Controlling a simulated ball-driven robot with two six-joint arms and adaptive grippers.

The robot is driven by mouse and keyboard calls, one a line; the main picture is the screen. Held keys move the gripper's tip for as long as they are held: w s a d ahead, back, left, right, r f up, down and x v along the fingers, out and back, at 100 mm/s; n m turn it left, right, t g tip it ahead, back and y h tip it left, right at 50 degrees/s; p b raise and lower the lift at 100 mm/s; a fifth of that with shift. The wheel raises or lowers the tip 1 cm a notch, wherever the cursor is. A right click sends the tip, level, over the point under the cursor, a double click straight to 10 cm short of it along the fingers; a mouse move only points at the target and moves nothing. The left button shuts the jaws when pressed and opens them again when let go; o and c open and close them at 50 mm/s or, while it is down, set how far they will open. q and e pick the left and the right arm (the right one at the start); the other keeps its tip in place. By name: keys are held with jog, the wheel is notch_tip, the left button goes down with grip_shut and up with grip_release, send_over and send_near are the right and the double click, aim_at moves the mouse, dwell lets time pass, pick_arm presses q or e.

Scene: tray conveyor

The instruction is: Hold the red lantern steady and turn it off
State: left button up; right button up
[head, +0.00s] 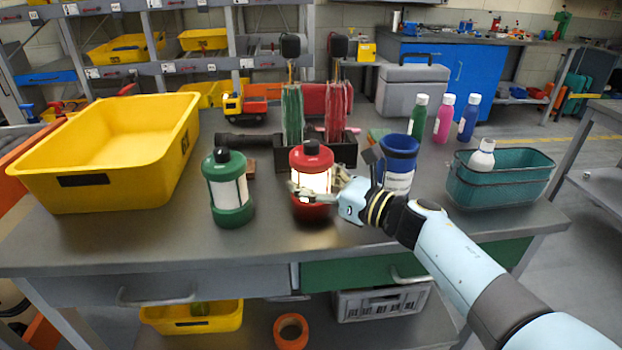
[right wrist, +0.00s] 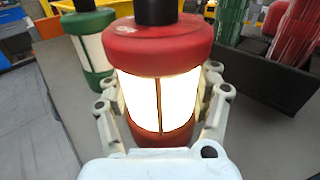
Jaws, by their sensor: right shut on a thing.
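The red lantern (head: 312,160) stands upright near the front middle of the table, its panel glowing bright. It has a black knob (head: 312,147) on top. It fills the middle of the right wrist view (right wrist: 155,85), where the glow is strong and the knob is cut off at the top edge. My right gripper (head: 318,192) is shut on the red lantern, with a finger on each side of its lower body. My left gripper is not in view.
A green lantern (head: 228,190) stands left of the red one. A yellow bin (head: 110,155) is at the table's left. A black holder (head: 345,150) with red and green bundles is behind. A blue-and-white container (head: 398,165), bottles (head: 443,118) and a teal basket (head: 500,183) are right.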

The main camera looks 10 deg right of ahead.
jog(key=shift+r, duration=0.15)
jog(key=shift+f+b, duration=0.4)
jog(key=shift+f, duration=0.1)
jog(key=o, duration=1.3)
jog(key=c, duration=1.3)
